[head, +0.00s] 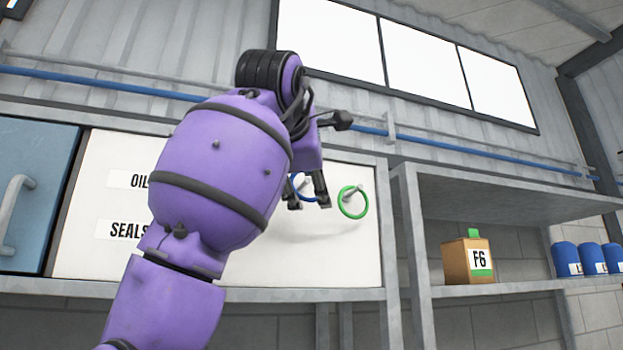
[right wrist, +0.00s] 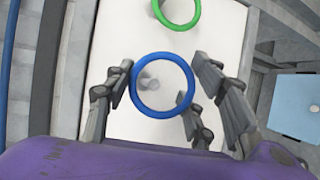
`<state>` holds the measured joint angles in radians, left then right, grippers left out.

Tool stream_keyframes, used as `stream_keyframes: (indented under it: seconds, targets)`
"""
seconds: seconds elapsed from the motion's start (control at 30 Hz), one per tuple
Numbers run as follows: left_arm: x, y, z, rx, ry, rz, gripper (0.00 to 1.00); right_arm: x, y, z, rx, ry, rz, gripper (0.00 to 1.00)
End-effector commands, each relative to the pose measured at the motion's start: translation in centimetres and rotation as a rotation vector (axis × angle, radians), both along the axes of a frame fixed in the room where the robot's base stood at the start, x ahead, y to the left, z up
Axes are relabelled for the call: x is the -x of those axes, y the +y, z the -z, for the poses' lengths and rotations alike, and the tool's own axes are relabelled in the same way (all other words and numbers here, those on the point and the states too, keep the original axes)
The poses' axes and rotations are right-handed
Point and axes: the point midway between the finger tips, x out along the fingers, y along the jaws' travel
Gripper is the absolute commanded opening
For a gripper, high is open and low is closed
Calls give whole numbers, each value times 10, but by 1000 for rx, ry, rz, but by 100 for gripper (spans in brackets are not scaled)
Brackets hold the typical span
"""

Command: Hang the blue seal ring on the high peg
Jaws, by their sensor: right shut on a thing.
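The blue seal ring (right wrist: 163,113) is between the fingertips of my right gripper (right wrist: 160,92), which is shut on it. In the right wrist view a grey peg (right wrist: 149,81) shows through the ring's opening; I cannot tell whether the ring is around it or in front of it. In the head view my right gripper (head: 308,190) is in front of the white board (head: 330,240), and its fingers and my arm hide most of the blue ring. I cannot tell if this peg is the high one. My left gripper is not in view.
A green ring (head: 342,210) hangs on a peg just right of my gripper; it also shows in the right wrist view (right wrist: 176,27). A shelf to the right holds a box labelled F6 (head: 468,262). Blue containers (head: 567,260) stand farther right. A blue cabinet (head: 40,175) is at left.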

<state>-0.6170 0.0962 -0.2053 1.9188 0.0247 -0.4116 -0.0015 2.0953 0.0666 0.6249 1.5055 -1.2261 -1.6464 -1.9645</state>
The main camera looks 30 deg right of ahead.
Motion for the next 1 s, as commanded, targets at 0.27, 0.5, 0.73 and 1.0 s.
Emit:
stream_keyframes:
  seconds: [0.27, 0.5, 0.73, 1.0]
  targets:
    - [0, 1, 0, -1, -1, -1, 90, -16, -4, 1, -1, 1, -1, 37]
    - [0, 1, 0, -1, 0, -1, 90, -25, -6, 7, 0, 0, 0, 37]
    - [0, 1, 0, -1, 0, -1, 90, -28, -7, 10, 0, -1, 0, 37]
    - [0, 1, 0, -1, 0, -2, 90, -28, -7, 10, 0, -1, 0, 37]
